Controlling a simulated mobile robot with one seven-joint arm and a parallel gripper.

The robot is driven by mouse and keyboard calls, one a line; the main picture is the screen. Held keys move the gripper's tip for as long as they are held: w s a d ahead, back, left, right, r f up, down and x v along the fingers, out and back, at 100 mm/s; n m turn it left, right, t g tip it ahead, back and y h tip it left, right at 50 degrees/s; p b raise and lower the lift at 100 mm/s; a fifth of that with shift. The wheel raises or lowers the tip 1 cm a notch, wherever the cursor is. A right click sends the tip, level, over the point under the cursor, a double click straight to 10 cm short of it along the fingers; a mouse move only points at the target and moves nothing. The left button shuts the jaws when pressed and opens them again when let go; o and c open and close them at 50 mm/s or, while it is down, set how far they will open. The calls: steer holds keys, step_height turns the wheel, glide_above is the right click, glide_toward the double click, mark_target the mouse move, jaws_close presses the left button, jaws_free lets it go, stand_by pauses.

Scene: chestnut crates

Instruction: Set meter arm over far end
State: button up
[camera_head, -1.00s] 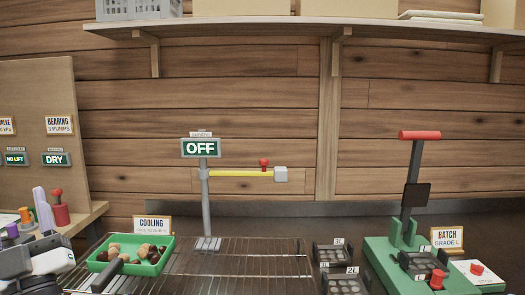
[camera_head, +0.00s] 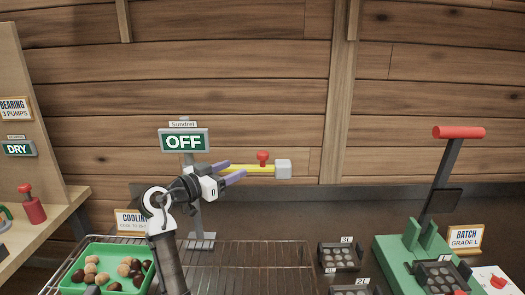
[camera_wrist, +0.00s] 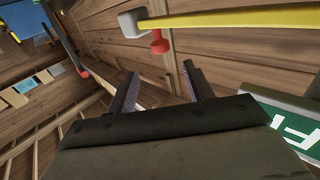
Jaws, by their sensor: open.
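The meter arm is a yellow bar (camera_head: 252,169) with a red knob (camera_head: 263,157) and a pale block (camera_head: 283,169) at its right end. It reaches right from a grey post (camera_head: 196,215) under a green "OFF" sign (camera_head: 184,140). My gripper (camera_head: 238,170) is open, its two fingers pointing right beside the bar. In the head view the fingers overlap the bar's left part; contact cannot be told. In the wrist view the bar (camera_wrist: 235,18), knob (camera_wrist: 159,44) and block (camera_wrist: 132,22) lie beyond the open fingertips, with nothing between them.
A wire rack (camera_head: 255,262) lies below, with a green tray (camera_head: 66,288) of chestnuts at its left. A "COOLING" card (camera_head: 129,218) is partly hidden by my arm.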

mark_target(259, 157)
steer(key=p+x, duration=0.3)
steer(key=x, duration=0.8)
steer(key=shift+d+r, duration=0.1)
steer(key=shift+x, duration=0.8)
steer(key=shift+c, duration=0.2)
jaws_close()
